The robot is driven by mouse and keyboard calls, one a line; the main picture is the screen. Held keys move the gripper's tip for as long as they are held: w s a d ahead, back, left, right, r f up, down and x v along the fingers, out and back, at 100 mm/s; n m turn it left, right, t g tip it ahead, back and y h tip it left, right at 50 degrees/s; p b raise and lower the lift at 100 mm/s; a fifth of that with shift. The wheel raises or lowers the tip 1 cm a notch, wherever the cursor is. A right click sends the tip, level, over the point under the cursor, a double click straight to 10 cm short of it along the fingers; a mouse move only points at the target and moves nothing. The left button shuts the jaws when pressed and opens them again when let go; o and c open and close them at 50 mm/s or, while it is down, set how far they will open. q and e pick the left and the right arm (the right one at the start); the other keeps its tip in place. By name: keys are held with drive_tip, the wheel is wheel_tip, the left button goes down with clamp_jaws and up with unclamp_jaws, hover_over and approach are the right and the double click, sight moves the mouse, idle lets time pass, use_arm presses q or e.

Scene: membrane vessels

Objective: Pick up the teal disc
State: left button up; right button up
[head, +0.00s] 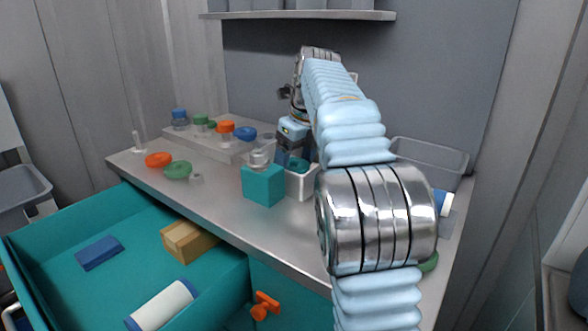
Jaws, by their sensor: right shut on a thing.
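My right arm reaches across the bench from the bottom right. Its gripper (293,160) points down at a small white open container (302,183) beside a teal block (263,186). The teal disc (298,164) shows as a small teal patch at the fingertips, at the container's mouth. The gripper is shut on it, though the fingers and container hide most of it. I cannot tell whether the disc is clear of the container. My left gripper is not in view.
A clear vessel (259,158) stands on the teal block. Capped jars (180,119) stand on a raised plate behind. Orange (158,159) and green (177,170) discs lie on the bench at left. An open teal drawer (150,270) is in front. A clear tray (432,155) is at right.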

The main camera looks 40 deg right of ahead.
drive_tip(key=shift+c, duration=0.6)
drive_tip(key=shift+r, duration=0.1)
